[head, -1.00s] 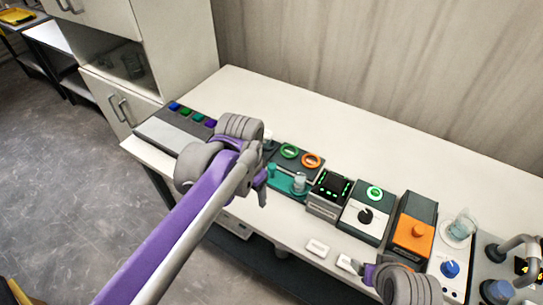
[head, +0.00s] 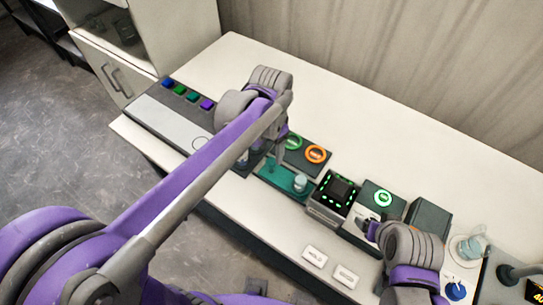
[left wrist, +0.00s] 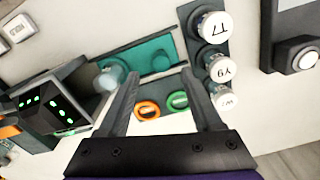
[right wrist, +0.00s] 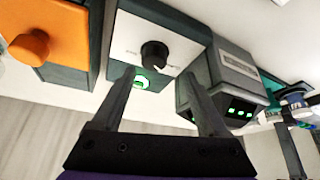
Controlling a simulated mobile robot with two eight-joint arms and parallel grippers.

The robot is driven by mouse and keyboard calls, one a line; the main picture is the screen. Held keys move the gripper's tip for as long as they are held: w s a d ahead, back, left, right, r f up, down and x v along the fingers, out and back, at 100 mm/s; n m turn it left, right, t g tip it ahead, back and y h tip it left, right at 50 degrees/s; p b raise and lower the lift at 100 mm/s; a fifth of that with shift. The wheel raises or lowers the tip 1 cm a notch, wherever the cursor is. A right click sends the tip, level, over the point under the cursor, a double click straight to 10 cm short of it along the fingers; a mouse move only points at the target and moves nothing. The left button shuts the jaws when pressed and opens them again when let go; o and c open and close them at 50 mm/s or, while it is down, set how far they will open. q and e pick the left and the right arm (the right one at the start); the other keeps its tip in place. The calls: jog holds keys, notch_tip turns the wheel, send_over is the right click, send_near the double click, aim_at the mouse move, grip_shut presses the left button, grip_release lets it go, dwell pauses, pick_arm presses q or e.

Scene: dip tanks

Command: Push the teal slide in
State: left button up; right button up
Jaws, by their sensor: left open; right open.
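The teal slide (head: 286,178) sits in a dark unit near the front edge of the bench, with a small clear cup (head: 300,182) at its right end. In the left wrist view the teal slide (left wrist: 138,57) shows its round teal knob (left wrist: 161,62) between and just beyond my fingertips. My left gripper (head: 278,157) is open and above the slide; contact cannot be told. My right gripper (head: 371,230) is open by the black dial unit; the dial (right wrist: 154,54) shows ahead of its fingers in the right wrist view.
Green and orange ring buttons (head: 315,155) lie right behind the slide. White-capped bottles (left wrist: 213,27) stand beside it, close to my left fingers. A display box (head: 333,195) is to its right. The rear bench (head: 350,110) is clear.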

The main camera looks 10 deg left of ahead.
aim_at(271, 161)
pick_arm(q)
notch_tip(271, 161, down, 5)
jog(key=shift+w, duration=0.15)
grip_shut()
dwell(0.4)
dwell(1.1)
